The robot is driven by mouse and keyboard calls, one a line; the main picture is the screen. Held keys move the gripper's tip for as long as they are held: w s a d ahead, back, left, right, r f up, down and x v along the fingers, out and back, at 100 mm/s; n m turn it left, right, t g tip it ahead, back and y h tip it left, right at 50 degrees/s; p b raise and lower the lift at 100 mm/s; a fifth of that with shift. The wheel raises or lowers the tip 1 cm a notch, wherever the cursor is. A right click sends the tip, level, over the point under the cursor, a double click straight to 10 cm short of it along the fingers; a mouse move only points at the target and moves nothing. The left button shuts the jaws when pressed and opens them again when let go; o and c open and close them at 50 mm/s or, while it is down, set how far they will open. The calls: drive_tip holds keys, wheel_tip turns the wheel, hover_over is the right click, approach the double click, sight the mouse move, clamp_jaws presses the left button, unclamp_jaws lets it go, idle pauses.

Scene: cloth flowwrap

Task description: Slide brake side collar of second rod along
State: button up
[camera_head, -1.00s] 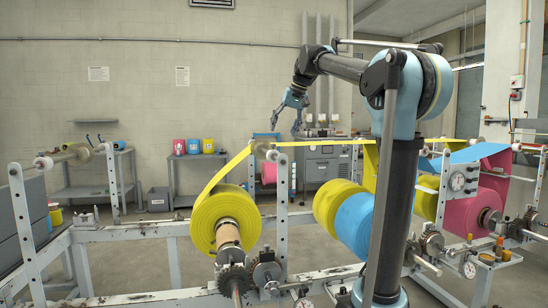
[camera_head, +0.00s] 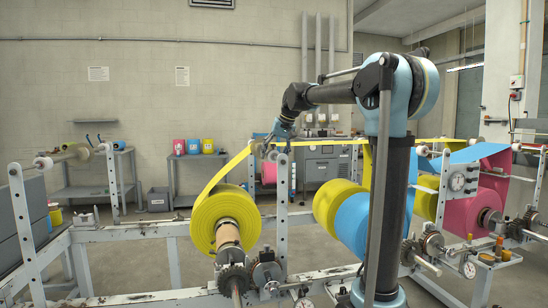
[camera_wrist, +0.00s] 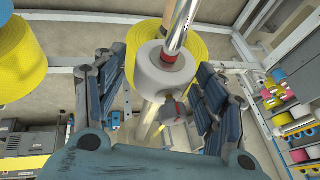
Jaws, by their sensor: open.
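In the wrist view a pale grey collar (camera_wrist: 152,76) sits on a shiny rod (camera_wrist: 185,22), with a red ring against its upper side. The open fingers of my gripper (camera_wrist: 163,88) stand on either side of the collar, with gaps between them and it. A smaller grey piece with a red part (camera_wrist: 174,110) shows just below it. In the head view my gripper (camera_head: 274,142) points down over the rod end above the large yellow roll (camera_head: 224,219). The collar at that rod end (camera_head: 262,149) is small and partly hidden by the gripper there.
A perforated upright (camera_head: 282,190) stands just under the gripper. Yellow film (camera_head: 228,170) runs from the roll up to the rod. A blue roll (camera_head: 355,220) and a pink roll (camera_head: 470,210) are to the right. A white frame rail (camera_head: 140,232) crosses in front.

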drive_tip(key=c, duration=1.5)
drive_tip(key=shift+s+d, duration=0.3)
drive_tip(key=shift+s, duration=0.75)
drive_tip(key=shift+s+d, duration=0.35)
drive_tip(key=shift+s, duration=0.75)
drive_tip(key=shift+s+d, duration=0.3)
drive_tip(key=shift+s, duration=0.75)
drive_tip(key=shift+c, duration=0.2)
drive_tip(key=o, duration=1.5)
drive_tip(key=shift+o, duration=0.2)
drive_tip(key=shift+r, duration=0.1)
drive_tip(key=v, duration=1.1)
drive_tip(key=shift+r, duration=0.35)
